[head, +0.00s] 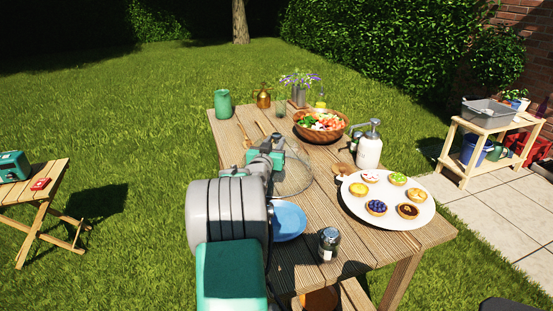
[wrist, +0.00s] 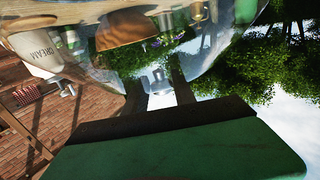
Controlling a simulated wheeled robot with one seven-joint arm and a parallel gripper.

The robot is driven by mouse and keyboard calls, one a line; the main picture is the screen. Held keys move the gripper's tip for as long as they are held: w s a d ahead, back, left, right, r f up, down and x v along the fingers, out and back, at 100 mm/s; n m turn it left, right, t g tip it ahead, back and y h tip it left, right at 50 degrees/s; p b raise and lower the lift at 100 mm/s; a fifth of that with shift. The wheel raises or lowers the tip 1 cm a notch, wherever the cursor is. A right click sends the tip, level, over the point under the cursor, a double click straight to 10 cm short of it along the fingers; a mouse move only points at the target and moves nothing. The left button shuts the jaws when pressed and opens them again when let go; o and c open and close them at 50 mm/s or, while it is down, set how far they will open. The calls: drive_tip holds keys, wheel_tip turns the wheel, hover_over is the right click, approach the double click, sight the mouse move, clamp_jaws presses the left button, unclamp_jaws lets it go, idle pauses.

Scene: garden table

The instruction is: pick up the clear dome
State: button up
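The clear dome (head: 296,176) is see-through and stands on the wooden table (head: 334,222) in the head view, between the blue plate and the salad bowl. My arm hides its left part. In the wrist view the dome (wrist: 215,62) fills much of the top, and its clear knob (wrist: 159,82) faces me. My gripper (head: 277,150) is at the dome; in the wrist view its two dark fingers (wrist: 158,88) are apart, one on each side of the knob. A narrow gap seems to show beside the knob; contact is hard to make out.
A white pump bottle (head: 369,150), a platter of tarts (head: 408,222) and a salad bowl (head: 321,137) stand right of and behind the dome. A blue plate (head: 289,220) and dark jar (head: 329,243) are in front. A green pitcher (head: 223,104) stands far left.

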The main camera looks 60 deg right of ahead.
clamp_jaws()
idle(0.8)
drive_tip(key=shift+r, duration=0.15)
